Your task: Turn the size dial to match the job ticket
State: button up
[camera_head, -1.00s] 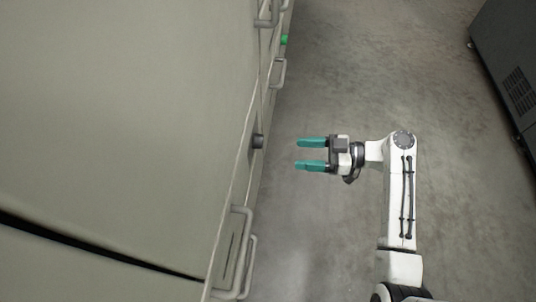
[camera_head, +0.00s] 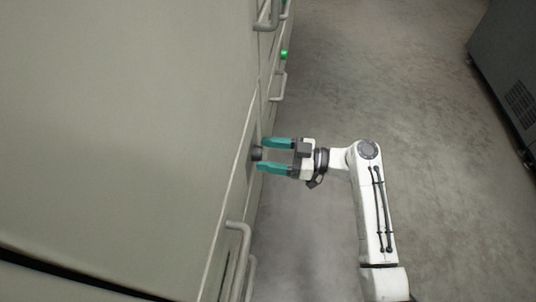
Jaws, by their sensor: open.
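A small dark round knob (camera_head: 257,153), which looks like the size dial, sticks out from the side of the large beige machine (camera_head: 130,120). Its markings cannot be read from here. My gripper (camera_head: 262,155) is open, with its two teal fingers pointing left at the knob. The fingertips lie on either side of the knob in the picture, one above and one below. I cannot tell whether they touch it. No job ticket can be made out.
Grey bar handles (camera_head: 238,230) stick out from the machine's side below the knob, and more (camera_head: 279,85) above it. A green button (camera_head: 284,55) sits farther up. A dark grey cabinet (camera_head: 508,70) stands at the right. The concrete floor (camera_head: 400,80) between is clear.

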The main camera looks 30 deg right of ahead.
jog(key=shift+w+a, duration=0.25)
jog(key=shift+a, duration=0.1)
jog(key=shift+c, duration=0.2)
jog(key=c, duration=1)
jog(key=shift+r+m+p, duration=0.1)
jog(key=shift+m+p, duration=0.2)
jog(key=shift+m, duration=0.1)
jog(key=m+p, duration=0.6)
jog(key=m, duration=0.3)
jog(key=shift+w+d, duration=0.1)
jog(key=shift+d, duration=0.05)
